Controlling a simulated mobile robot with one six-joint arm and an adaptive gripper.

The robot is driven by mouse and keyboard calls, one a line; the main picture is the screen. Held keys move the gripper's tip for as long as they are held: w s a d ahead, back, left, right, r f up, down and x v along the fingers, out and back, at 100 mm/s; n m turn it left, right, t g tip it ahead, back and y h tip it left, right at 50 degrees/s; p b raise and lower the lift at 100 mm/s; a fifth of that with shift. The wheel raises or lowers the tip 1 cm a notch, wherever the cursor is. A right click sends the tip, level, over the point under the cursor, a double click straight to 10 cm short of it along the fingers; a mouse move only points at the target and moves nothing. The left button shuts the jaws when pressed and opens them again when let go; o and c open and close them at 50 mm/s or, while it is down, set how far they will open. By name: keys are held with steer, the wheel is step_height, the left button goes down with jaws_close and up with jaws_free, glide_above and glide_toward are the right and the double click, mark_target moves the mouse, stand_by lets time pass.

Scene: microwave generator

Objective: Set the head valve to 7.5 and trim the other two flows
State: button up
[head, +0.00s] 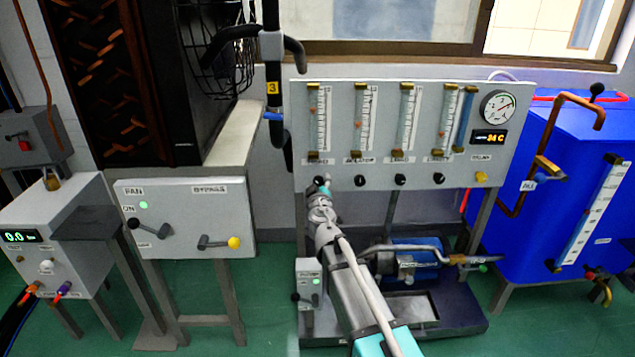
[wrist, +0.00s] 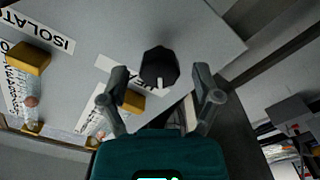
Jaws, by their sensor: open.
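The grey flow panel (head: 340,93) carries several upright flow tubes with a row of black knobs below. The leftmost tube (head: 318,125) stands above the head valve. The head valve knob (wrist: 158,66) is black with a white mark and shows in the wrist view beside a partly hidden label. My gripper (wrist: 162,92) is open, with a finger toward each side of the knob; contact cannot be told. In the head view my gripper (head: 322,186) covers the leftmost knob. The other black knobs (head: 360,181), (head: 401,180) and (head: 439,178) are clear. The float readings are too small to read.
A gauge (head: 497,107) and orange display (head: 489,137) sit at the panel's right, above a yellow knob (head: 481,177). A blue tank (head: 555,150) stands right. A black pipe (head: 272,75) rises beside the panel's left edge.

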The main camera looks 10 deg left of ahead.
steer(key=shift+w+a, duration=0.2)
steer(key=shift+w, duration=0.45)
jaws_close()
steer(key=shift+n, duration=0.4)
jaws_free()
stand_by(0.3)
